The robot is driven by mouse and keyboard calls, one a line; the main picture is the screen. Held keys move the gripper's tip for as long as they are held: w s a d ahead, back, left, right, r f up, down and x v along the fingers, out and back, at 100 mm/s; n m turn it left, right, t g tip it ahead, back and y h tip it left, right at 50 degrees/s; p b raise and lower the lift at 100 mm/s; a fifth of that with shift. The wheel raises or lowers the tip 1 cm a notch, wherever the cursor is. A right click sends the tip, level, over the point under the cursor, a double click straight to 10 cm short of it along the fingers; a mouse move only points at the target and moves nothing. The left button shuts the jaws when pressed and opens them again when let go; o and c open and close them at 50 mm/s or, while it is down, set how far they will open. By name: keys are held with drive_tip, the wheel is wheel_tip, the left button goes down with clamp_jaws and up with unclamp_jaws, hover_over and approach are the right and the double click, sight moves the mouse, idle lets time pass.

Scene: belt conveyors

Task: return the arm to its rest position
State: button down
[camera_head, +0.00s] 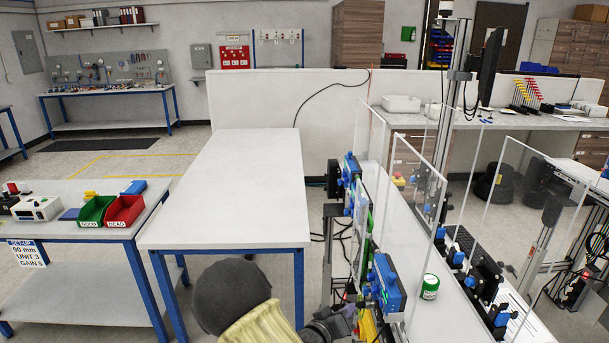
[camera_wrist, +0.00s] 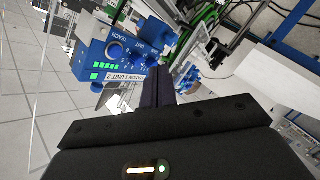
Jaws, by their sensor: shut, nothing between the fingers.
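My gripper (camera_wrist: 158,78) shows in the wrist view as two dark fingers pressed together, with nothing between them. Its tips are in front of a blue control unit (camera_wrist: 103,60) with a knob, green lights and a label. I cannot tell whether the tips touch anything. In the head view, my arm shows at the bottom middle as a dark rounded joint and a tan link.
An empty white table (camera_head: 230,190) stands left of the conveyor line. Blue sensor units (camera_head: 388,282) and clear panels (camera_head: 505,185) line the conveyor, close to my arm. A green-labelled jar (camera_head: 429,287) stands on the belt. Green (camera_head: 95,210) and red (camera_head: 124,211) bins sit at left.

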drive_tip(key=s+d+r+g+y, duration=0.1)
drive_tip(key=s+r+g+y, duration=0.3)
drive_tip(key=s, duration=0.6)
drive_tip(key=s+d+r+g+y, duration=0.1)
drive_tip(key=s+r+g+y, duration=0.3)
drive_tip(key=s, duration=0.6)
drive_tip(key=y, duration=0.2)
drive_tip(key=shift+m+g+y, duration=0.3)
drive_tip(key=shift+g, duration=0.1)
